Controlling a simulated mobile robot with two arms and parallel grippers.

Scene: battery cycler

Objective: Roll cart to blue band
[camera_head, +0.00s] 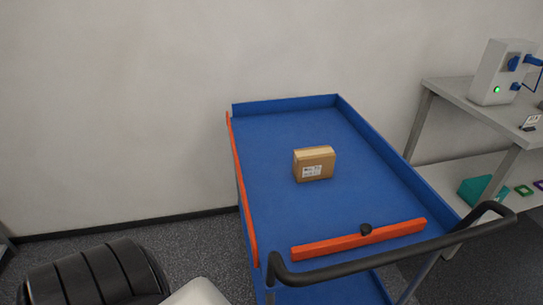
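The cart (270,150) has a blue top tray with raised blue rims at the back and right. An orange bar runs along its left side and another lies across its near end. A black handle (380,262) curves across the near end. A small brown cardboard box (314,164) with a white label sits on the tray. No blue band on the floor can be made out. Part of my own body shows at the bottom left. Neither gripper is in view.
A grey bench (468,98) stands close to the cart's right side, bearing a white device (499,72) with a green light. Its lower shelf holds a teal block (482,190) and small coloured frames. A plain wall is behind the cart. Grey floor shows to the cart's left.

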